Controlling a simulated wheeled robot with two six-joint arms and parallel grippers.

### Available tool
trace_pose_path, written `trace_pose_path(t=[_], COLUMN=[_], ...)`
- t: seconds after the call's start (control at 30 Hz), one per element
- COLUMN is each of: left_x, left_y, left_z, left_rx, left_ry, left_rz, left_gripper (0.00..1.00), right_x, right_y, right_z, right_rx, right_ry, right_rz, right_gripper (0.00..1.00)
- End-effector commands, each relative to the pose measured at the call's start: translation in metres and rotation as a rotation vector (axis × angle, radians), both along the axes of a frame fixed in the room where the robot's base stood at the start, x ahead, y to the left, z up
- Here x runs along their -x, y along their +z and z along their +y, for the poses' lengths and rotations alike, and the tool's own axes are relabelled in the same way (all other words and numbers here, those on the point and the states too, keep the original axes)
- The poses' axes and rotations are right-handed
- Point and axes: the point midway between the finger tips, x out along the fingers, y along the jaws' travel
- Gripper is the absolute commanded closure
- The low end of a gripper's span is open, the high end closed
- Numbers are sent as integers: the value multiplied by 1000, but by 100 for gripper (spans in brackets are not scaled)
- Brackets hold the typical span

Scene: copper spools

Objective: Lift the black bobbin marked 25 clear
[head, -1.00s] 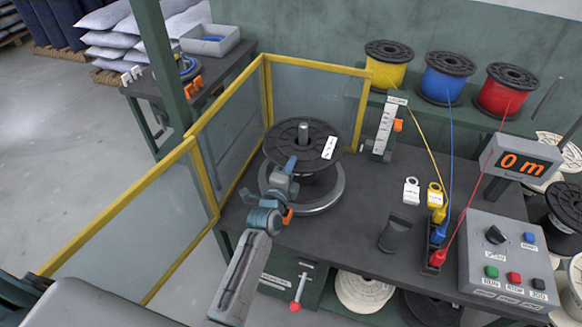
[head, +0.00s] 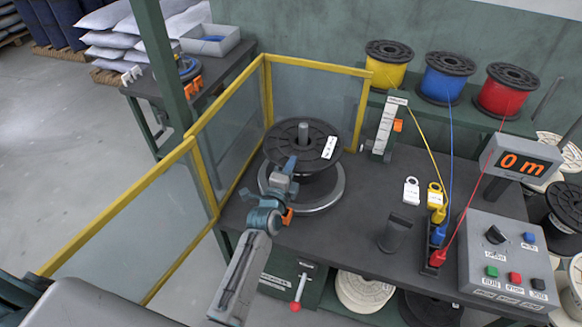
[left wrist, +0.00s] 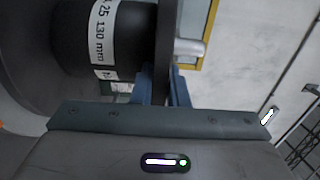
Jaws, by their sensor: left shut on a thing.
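The black bobbin (head: 272,140) sits upright around a short metal spindle (head: 303,130), over a round grey plate (head: 336,196) on the bench. A white label shows on its top flange. In the left wrist view the bobbin's barrel (left wrist: 133,42) carries a white label reading "25 130 mm". My left gripper (head: 291,162) is shut on the rim of the bobbin's top flange from the near side. Its blue fingers (left wrist: 163,90) stand on either side of the flange in the left wrist view. I cannot tell whether the bobbin's underside touches the plate. My right gripper is out of view.
Yellow-framed clear guards (head: 190,145) stand left of and behind the bobbin. A white scale post (head: 387,128) stands to its right. Wire spools (head: 447,77) line the back shelf, with threads down to the coloured clips. A control box (head: 510,255) is at right.

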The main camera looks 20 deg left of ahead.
Motion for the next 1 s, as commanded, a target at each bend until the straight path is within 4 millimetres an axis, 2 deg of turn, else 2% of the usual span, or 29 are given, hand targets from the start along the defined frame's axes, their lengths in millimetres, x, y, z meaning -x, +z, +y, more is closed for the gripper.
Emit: trace_pose_path(t=[0.27,1.0], left_x=[0,-1], left_y=[9,90], left_z=[0,0], left_rx=[0,0], left_ry=[1,1], left_rz=[-4,-7], left_gripper=[100,100], right_x=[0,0], right_y=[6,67], right_z=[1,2], right_rx=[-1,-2], right_ry=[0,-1], right_rz=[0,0], right_gripper=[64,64])
